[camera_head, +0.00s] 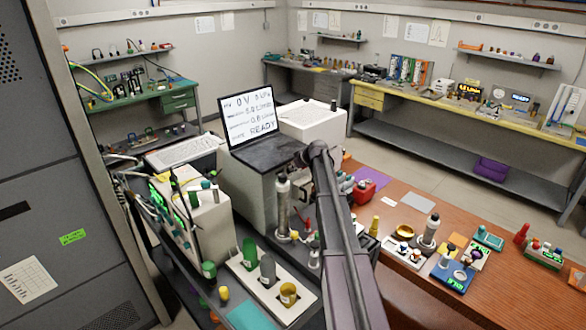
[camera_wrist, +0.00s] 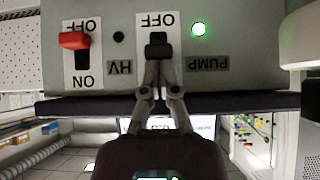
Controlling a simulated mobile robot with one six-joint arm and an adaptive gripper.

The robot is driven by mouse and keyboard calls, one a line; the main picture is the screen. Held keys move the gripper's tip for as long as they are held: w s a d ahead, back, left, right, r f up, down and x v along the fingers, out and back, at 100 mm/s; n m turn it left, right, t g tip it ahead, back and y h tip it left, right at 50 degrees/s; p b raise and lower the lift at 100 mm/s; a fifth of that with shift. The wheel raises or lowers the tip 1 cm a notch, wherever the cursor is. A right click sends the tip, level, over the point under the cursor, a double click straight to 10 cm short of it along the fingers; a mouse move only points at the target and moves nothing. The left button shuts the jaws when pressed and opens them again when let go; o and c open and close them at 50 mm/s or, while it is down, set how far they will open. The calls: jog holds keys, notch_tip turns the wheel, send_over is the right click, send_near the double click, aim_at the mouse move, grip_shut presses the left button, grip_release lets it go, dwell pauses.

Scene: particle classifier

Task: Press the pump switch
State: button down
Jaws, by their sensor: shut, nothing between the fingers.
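The pump switch (camera_wrist: 158,47) is a black lever on a white plate marked OFF, shown upside down in the wrist view. The lever sits close to the OFF word; the plate's other end is hidden behind my fingers. A PUMP label (camera_wrist: 208,63) and a lit green lamp (camera_wrist: 198,29) are beside it. My gripper (camera_wrist: 160,72) is shut and empty, its fingertips right at the lever's lower side in the picture. I cannot tell whether they touch it. In the head view my arm hides the gripper, and the switch does not show.
The red HV switch (camera_wrist: 74,41), with OFF and ON marks, is left of the pump switch on the same panel. A dark ledge (camera_wrist: 250,103) runs below the panel.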

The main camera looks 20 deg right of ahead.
notch_tip(320, 180, down, 2)
jog(key=shift+b, duration=0.7)
jog(key=shift+s, duration=0.1)
jog(key=shift+r, duration=0.15)
jog(key=shift+p+v, duration=0.85)
jog(key=p+v, duration=0.5)
jog(key=v, duration=0.3)
jog(key=shift+d, duration=0.1)
